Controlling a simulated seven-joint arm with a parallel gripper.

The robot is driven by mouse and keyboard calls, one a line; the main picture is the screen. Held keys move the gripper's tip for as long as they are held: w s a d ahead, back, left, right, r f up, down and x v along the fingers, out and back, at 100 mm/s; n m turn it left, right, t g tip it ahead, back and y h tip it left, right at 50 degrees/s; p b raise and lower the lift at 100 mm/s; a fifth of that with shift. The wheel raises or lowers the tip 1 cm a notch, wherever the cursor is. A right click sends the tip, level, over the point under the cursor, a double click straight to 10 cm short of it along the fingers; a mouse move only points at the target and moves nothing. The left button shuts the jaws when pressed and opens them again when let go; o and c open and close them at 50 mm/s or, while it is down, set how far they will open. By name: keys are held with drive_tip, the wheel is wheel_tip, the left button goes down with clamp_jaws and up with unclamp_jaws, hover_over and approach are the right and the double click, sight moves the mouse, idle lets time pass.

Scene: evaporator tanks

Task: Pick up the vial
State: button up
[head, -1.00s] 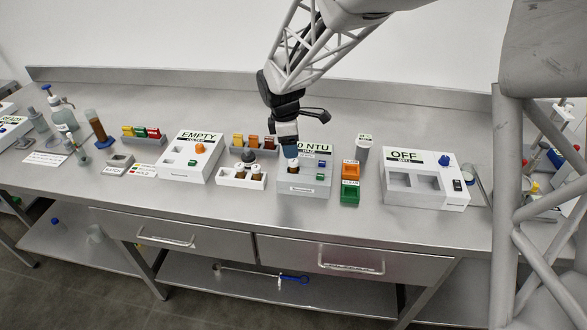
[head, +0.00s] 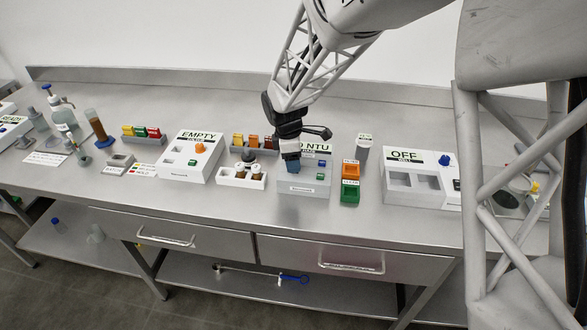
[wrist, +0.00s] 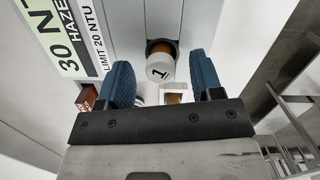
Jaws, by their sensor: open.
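The vial (wrist: 160,66) has a white cap marked "1" and an amber body. It stands in the well of the grey haze meter (head: 305,186), whose sign reads 30 NTU in the wrist view. My gripper (wrist: 163,78) is open, with its two blue fingers on either side of the cap in that picture. I cannot tell whether they touch it. In the head view my gripper (head: 292,167) points down over the meter's well and hides the vial.
A white rack (head: 241,181) with amber vials stands left of the meter. Orange (head: 350,170) and green (head: 350,190) blocks stand close on its right. The white OFF unit (head: 423,190) is farther right. The table front is clear.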

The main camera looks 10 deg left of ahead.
drive_tip(key=shift+d+f, duration=0.1)
drive_tip(key=shift+f, duration=0.5)
drive_tip(key=shift+c, duration=0.3)
drive_tip(key=c, duration=0.9)
